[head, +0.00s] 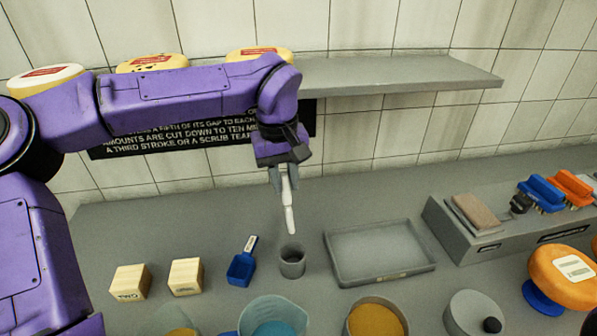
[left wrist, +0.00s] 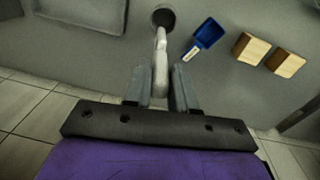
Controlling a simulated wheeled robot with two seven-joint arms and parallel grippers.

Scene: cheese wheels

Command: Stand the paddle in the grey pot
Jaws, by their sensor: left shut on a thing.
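The paddle (head: 290,218) is a slim whitish-grey stick that hangs nearly upright, tilted a little. My left gripper (head: 284,179) is shut on its upper part. The grey pot (head: 292,263) is a small open cup on the counter, just below the paddle's lower end. In the head view the paddle's tip appears above the pot's rim, apart from it. In the left wrist view the paddle (left wrist: 161,62) runs from between the fingertips (left wrist: 159,88) toward the pot (left wrist: 163,17), and its tip overlaps the pot's near edge. My right gripper is not in view.
A blue scoop (head: 242,266) and two wooden blocks (head: 186,276) stand left of the pot. A grey tray (head: 378,281) lies to its right. Tubs of blue (head: 275,330) and yellow (head: 376,320) stuff stand in front. A shelf (head: 400,74) is on the wall behind.

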